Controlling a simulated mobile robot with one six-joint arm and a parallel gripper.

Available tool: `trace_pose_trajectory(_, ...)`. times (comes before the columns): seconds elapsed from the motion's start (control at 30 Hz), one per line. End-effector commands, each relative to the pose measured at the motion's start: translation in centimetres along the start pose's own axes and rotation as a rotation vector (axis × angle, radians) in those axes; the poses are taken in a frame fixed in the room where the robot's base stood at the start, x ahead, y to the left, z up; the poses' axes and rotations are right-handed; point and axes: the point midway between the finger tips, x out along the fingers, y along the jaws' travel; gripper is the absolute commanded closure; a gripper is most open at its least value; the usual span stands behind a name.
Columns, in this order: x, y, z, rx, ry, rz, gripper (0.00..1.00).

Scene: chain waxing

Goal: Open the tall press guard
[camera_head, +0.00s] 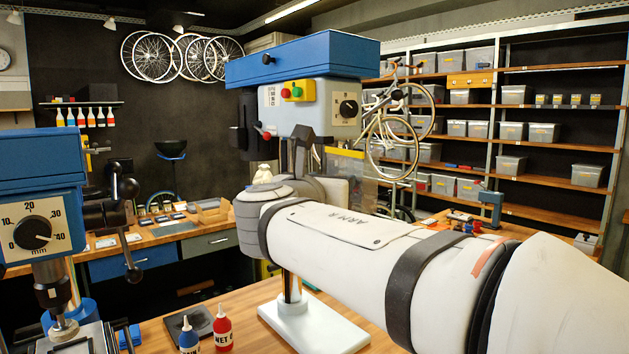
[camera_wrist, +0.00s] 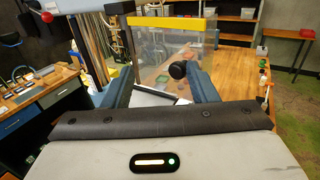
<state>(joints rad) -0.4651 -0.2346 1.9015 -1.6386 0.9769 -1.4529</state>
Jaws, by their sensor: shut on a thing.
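The tall press (camera_head: 310,85) has a blue top, a pale head with buttons and a dial, and a white base (camera_head: 315,325). Its guard is a clear panel with a yellow top strip, seen in the wrist view (camera_wrist: 155,50) and partly behind my arm in the head view (camera_head: 345,167). A round black knob (camera_wrist: 178,70) shows in front of the panel. My gripper (camera_wrist: 160,82) is shut on this guard knob, its blue fingers on either side. In the head view my white arm hides the fingertips and much of the guard. I cannot tell how far the guard is open.
A second, shorter press (camera_head: 45,205) stands at the left. Blue and red bottles (camera_head: 222,328) stand on the near wooden bench, beside a dark pad. Shelves with grey bins (camera_head: 516,94) and a bicycle (camera_head: 395,130) are behind. Wooden benchtop (camera_wrist: 235,75) lies right of the guard.

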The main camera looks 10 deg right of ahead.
Motion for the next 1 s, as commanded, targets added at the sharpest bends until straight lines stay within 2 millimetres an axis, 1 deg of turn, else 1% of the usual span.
trace_pose_trajectory(0.03,-0.1,0.5,-0.7,-0.005,0.01,0.011,0.59)
trace_pose_trajectory(0.17,-1.4,0.5,-0.6,-0.004,0.008,0.014,0.59)
trace_pose_trajectory(0.4,-5.6,-0.1,-0.1,0.002,-0.001,0.011,0.59)
trace_pose_trajectory(0.6,-7.9,-0.4,0.2,0.003,-0.005,0.007,0.59)
trace_pose_trajectory(0.77,-8.7,-0.6,0.2,0.004,-0.005,0.003,0.59)
trace_pose_trajectory(1.0,-8.7,-0.7,0.3,0.004,-0.006,0.0,0.59)
